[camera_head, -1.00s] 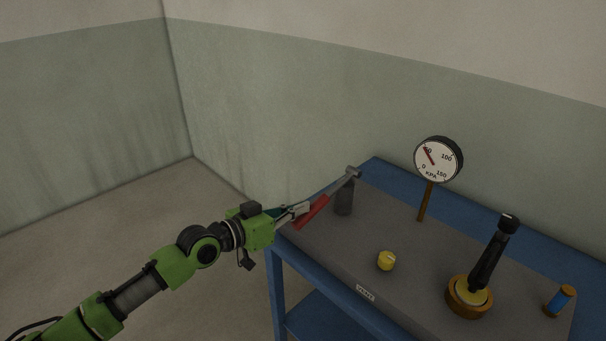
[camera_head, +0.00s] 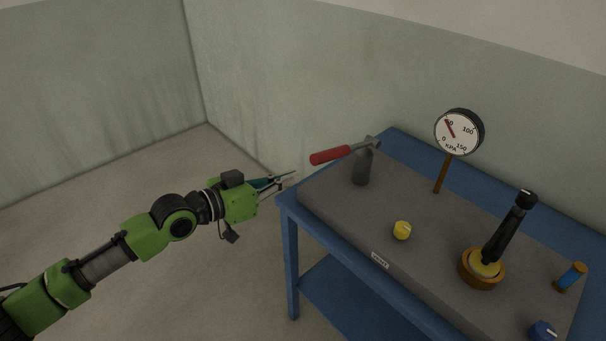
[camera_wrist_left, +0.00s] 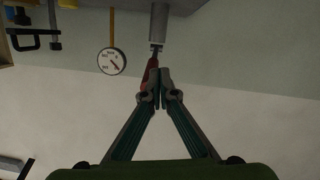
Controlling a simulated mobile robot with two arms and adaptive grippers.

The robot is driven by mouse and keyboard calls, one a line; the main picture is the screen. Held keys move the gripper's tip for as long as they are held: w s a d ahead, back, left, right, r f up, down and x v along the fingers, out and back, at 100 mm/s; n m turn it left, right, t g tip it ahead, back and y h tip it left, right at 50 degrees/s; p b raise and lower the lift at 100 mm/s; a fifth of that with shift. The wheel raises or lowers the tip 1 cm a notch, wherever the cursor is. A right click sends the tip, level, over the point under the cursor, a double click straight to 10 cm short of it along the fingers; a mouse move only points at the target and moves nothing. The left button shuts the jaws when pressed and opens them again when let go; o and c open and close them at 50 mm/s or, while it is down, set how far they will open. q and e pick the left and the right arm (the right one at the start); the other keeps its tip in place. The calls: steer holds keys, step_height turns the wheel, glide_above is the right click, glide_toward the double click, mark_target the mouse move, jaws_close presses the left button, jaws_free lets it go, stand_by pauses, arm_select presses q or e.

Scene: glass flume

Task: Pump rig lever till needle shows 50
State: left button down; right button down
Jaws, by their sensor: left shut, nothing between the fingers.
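The rig lever has a red handle (camera_head: 330,156) and a grey arm on a dark grey post (camera_head: 362,168) at the table's far left corner. The handle sticks out leftward past the table, nearly level, its free end slightly lower. The round gauge (camera_head: 459,132), marked KPA, stands on a brown stem; its red needle points up-left at about the 50 mark, partly covering that number. My left gripper (camera_head: 289,180) is shut and empty, below and left of the handle, apart from it. In the left wrist view the handle (camera_wrist_left: 151,72) shows beyond the closed fingertips (camera_wrist_left: 159,101).
The blue table (camera_head: 291,255) has a grey top. Floor left of the table is clear.

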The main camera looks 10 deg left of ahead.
arm_select(q)
steer(key=v, duration=0.2)
steer(key=shift+s+a, duration=0.25)
stand_by(1.4)
